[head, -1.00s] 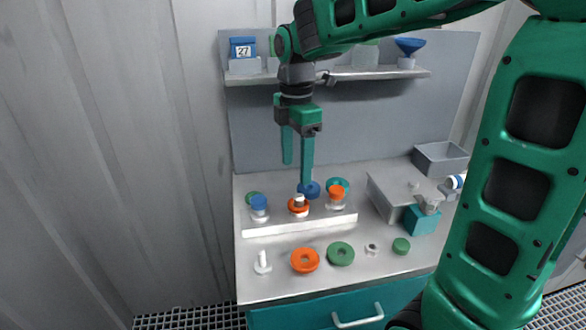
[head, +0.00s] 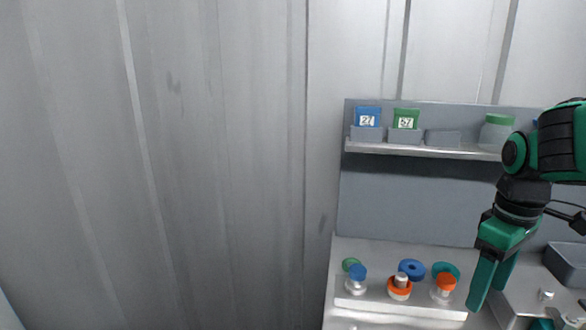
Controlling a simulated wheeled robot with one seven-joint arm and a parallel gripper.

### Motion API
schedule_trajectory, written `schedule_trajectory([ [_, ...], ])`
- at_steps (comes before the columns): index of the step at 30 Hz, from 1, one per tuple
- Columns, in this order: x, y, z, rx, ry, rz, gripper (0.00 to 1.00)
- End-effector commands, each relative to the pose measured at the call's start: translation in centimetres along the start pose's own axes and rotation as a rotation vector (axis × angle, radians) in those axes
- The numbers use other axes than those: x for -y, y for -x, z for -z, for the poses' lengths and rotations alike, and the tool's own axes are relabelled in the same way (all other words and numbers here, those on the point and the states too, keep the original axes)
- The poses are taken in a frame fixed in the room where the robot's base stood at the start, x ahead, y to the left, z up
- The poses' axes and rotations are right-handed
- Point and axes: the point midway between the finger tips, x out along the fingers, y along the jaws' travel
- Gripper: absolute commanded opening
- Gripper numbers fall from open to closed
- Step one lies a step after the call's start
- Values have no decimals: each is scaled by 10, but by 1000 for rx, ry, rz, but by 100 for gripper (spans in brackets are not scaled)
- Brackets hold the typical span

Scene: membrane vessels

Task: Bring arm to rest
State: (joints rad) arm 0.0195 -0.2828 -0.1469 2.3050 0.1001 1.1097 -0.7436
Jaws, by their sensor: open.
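My gripper (head: 490,285) is at the right of the head view, pointing down above the bench. Its two green fingers are apart and nothing shows between them. It hangs in front of the bench, just right of the orange-topped vessel (head: 446,283).
A white rack (head: 395,309) holds a blue-topped vessel (head: 357,273) and an orange-ringed one (head: 399,289). A shelf (head: 420,149) above carries a blue card (head: 368,117), a green card (head: 406,118) and a green-lidded jar (head: 496,131). A grey bin (head: 567,262) stands right. Bare wall fills the left.

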Motion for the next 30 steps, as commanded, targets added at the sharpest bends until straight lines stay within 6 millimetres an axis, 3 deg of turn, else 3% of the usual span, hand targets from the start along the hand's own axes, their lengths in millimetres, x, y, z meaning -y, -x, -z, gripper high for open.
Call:
schedule_trajectory([
  [1, -1, -4, -20, -3, -123, 0, 63],
  [6, 4, -22, -75, -5, -536, 5, 63],
  [12, 15, -40, -120, -5, -902, 12, 63],
  [18, 23, -48, -134, -4, -1046, 16, 63],
  [30, 23, -48, -135, -3, -1051, 15, 63],
])
